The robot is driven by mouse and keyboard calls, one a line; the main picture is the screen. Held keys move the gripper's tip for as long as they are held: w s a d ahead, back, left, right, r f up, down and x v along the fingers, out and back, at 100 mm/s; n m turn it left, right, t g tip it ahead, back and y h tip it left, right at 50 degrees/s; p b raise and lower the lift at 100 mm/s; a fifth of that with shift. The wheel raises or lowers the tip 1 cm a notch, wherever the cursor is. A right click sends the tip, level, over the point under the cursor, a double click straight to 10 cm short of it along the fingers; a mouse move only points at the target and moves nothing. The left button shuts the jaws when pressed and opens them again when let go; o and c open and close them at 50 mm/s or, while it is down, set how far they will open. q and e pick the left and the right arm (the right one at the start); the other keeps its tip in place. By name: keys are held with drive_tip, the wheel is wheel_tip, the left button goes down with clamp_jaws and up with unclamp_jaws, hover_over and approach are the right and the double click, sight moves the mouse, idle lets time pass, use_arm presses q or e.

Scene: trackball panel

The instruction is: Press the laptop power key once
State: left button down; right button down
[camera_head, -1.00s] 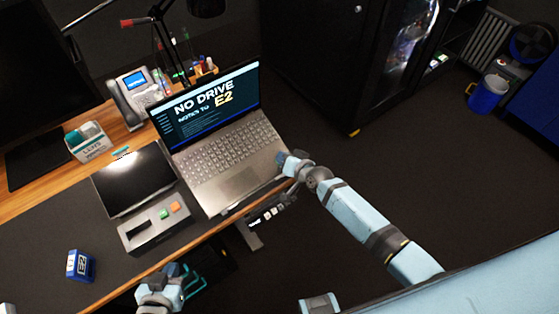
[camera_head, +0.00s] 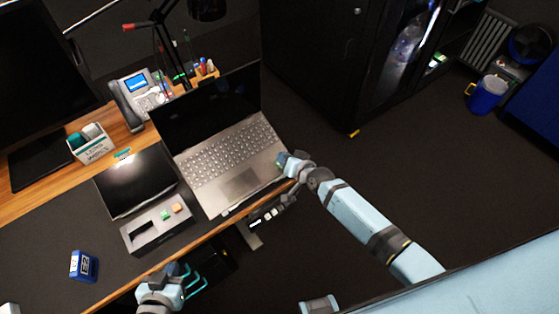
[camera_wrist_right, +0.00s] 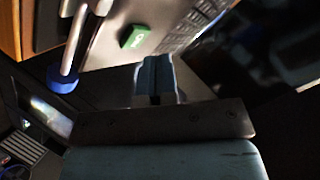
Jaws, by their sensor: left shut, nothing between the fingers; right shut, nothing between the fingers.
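The open laptop (camera_head: 238,160) stands on the desk, and its screen (camera_head: 205,108) is dark. A green key with a white mark (camera_wrist_right: 137,36) lies on the laptop's grey deck beside the keyboard in the right wrist view; it appears to be the power key. In the head view my right gripper (camera_head: 284,161) is at the laptop's right edge and covers most of that spot. Its shut, empty fingers also show in the right wrist view (camera_wrist_right: 155,80), apart from the green key in the picture. My left gripper (camera_head: 165,284) is shut and empty at the desk's front edge.
A panel box (camera_head: 158,228) with green and orange buttons and a dark tablet (camera_head: 135,182) lie left of the laptop. A phone (camera_head: 142,92), a pen holder (camera_head: 204,75) and a blue box (camera_head: 83,266) are on the desk. Open floor lies right of the desk.

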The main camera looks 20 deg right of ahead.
drive_tip(key=r+p, duration=0.1)
drive_tip(key=s+r+p, duration=0.1)
drive_tip(key=r+p, duration=0.2)
drive_tip(key=shift+s+d+r+p, duration=0.3)
drive_tip(key=shift+s+d+p, duration=0.05)
drive_tip(key=shift+s+p, duration=0.05)
idle(0.5)
idle(0.4)
drive_tip(key=s+d+r+n+h, duration=0.1)
drive_tip(key=s+n, duration=0.1)
drive_tip(key=s, duration=0.6)
drive_tip(key=s+d+r+n+g, duration=0.1)
drive_tip(key=s+n, duration=0.1)
drive_tip(key=s, duration=0.6)
drive_tip(key=s+r+n+h, duration=0.1)
drive_tip(key=s+n, duration=0.1)
drive_tip(key=s, duration=0.6)
drive_tip(key=shift+d+n+h, duration=0.3)
drive_tip(key=shift+d, duration=0.1)
